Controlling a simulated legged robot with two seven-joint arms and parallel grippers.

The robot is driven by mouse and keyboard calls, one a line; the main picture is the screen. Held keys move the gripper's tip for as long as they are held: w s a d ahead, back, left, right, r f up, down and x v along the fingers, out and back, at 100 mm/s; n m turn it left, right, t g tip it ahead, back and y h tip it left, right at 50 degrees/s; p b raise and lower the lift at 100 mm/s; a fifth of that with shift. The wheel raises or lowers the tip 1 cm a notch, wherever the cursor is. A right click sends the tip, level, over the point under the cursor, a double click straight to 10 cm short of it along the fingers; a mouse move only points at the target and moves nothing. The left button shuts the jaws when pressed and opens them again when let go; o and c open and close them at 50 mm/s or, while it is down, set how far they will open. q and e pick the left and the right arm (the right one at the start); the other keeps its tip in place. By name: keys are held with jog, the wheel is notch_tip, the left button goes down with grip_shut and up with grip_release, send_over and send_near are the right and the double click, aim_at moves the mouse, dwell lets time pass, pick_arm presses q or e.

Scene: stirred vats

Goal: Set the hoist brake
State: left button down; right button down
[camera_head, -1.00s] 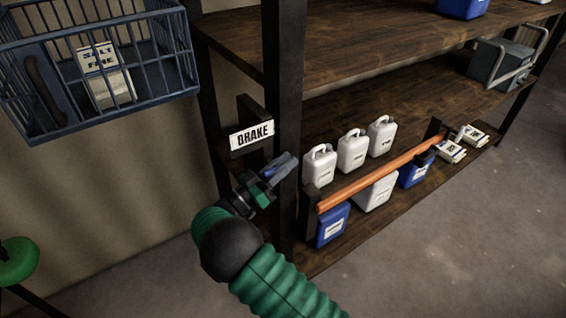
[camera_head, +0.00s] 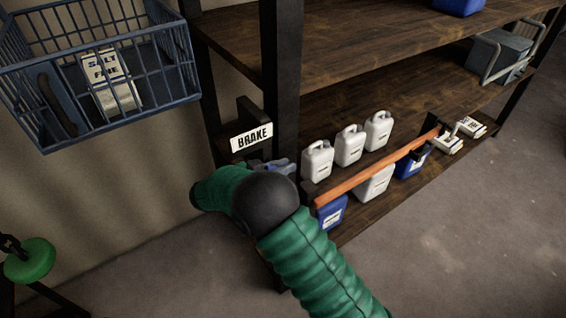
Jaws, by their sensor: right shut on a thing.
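The white BRAKE sign (camera_head: 251,137) is fixed at the dark shelf post, left of centre. My right gripper (camera_head: 280,166) is just below the sign, beside the post. Its grey-blue fingers show only in part, and my green arm and its black joint cover the rest. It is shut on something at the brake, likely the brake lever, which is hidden. My left gripper is not in view. A blue wire basket (camera_head: 165,88) is at the upper left, with a bag marked SALT FINE (camera_head: 108,82) in it.
The wooden shelf (camera_head: 370,105) holds several white jugs (camera_head: 348,146), blue containers (camera_head: 411,163) and small white packs (camera_head: 470,127). An orange bar (camera_head: 370,174) runs along its front. A green round thing (camera_head: 30,261) is at the lower left. The floor at right is clear.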

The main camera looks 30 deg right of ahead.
jog(key=shift+s+f, duration=0.1)
jog(key=shift+f, duration=0.3)
jog(key=c, duration=1.7)
grip_release()
jog(key=shift+o, duration=0.7)
jog(key=shift+w+d, duration=0.1)
jog(key=shift+w, duration=0.1)
jog(key=b+v, duration=0.3)
jog(key=v, duration=1.4)
jog(key=shift+w+d, duration=0.1)
jog(key=shift+w, duration=0.05)
